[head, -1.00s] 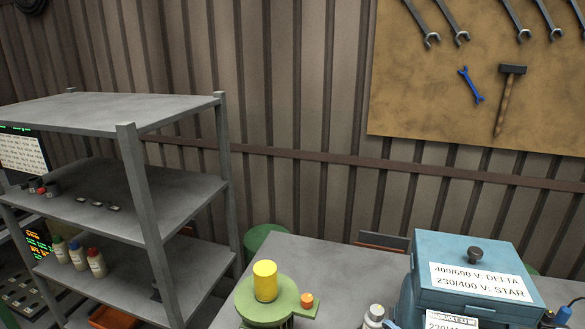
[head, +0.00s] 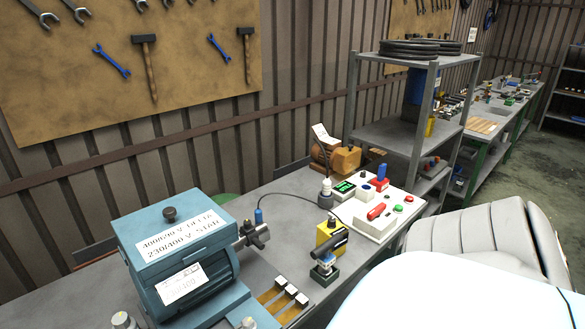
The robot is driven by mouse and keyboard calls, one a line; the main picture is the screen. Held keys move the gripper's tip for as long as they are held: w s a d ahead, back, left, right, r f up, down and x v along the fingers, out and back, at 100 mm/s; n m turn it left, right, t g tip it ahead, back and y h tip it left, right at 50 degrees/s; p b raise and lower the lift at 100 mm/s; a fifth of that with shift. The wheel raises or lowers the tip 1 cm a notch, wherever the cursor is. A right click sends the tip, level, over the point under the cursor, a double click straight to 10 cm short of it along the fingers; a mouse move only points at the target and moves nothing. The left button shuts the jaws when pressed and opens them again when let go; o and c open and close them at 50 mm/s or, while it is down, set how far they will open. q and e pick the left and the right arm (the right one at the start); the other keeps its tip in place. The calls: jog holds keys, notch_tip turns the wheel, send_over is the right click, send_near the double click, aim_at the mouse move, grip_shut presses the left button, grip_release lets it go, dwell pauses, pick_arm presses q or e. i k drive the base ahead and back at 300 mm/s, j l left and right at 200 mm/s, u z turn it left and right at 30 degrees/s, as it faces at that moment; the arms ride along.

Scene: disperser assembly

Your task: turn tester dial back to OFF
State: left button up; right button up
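A small yellow box-shaped device (head: 327,232), which looks like the tester, stands on the grey bench right of the blue motor. Neither of my grippers shows in the head view.
The blue motor (head: 185,250) with voltage labels fills the bench's left part. Brass strips (head: 283,303) lie at its right. Behind the yellow device are a white panel (head: 376,225) with a red handle, a green display (head: 344,187) and an orange-brown machine (head: 333,155). Large pale rounded shapes cover the lower right.

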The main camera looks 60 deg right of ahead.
aim_at(332, 224)
jog(key=z, duration=2.2)
